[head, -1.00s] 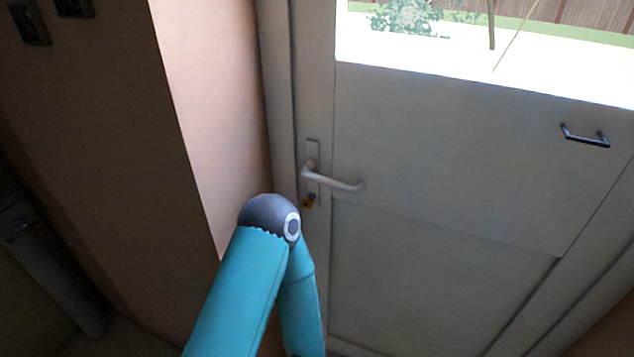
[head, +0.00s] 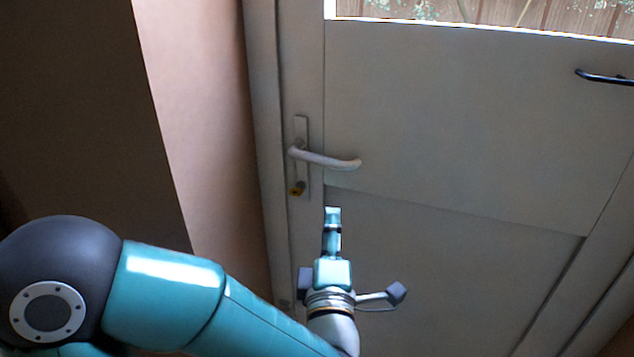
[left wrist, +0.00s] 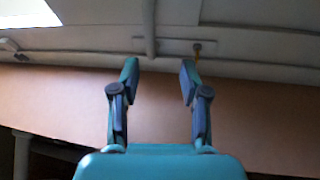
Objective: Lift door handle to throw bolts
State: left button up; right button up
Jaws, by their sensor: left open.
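The white door handle lever (head: 328,160) sticks out to the right from its upright plate (head: 302,130), roughly level with a slight droop. A brass-coloured lock cylinder (head: 297,189) sits below it. My left gripper (head: 333,212) is below the lever, pointing up, apart from it in the head view. In the left wrist view its two fingers (left wrist: 158,75) are spread with nothing between them. Beyond them the lever (left wrist: 149,26) shows turned on end, with the brass lock (left wrist: 197,48) to its right. My right gripper is not in view.
The door (head: 450,120) looks shut in its frame, with a window at the top and a dark pull handle (head: 606,77) at the right. A pinkish wall edge (head: 195,110) stands left of the frame. The door panel right of the lever is clear.

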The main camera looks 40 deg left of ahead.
aim_at(321, 164)
pick_arm(q)
jog(key=shift+n+y, duration=0.6)
jog(key=p+x, duration=0.3)
jog(key=x, duration=0.2)
jog(key=p+x, duration=0.3)
jog(key=x, duration=0.3)
jog(key=s+a+r+p+x, duration=0.1)
jog(key=p+x, duration=0.2)
jog(key=x, duration=0.2)
jog(key=shift+w+a, duration=0.15)
jog(key=shift+w, duration=0.15)
jog(key=shift+c, duration=0.3)
grip_shut()
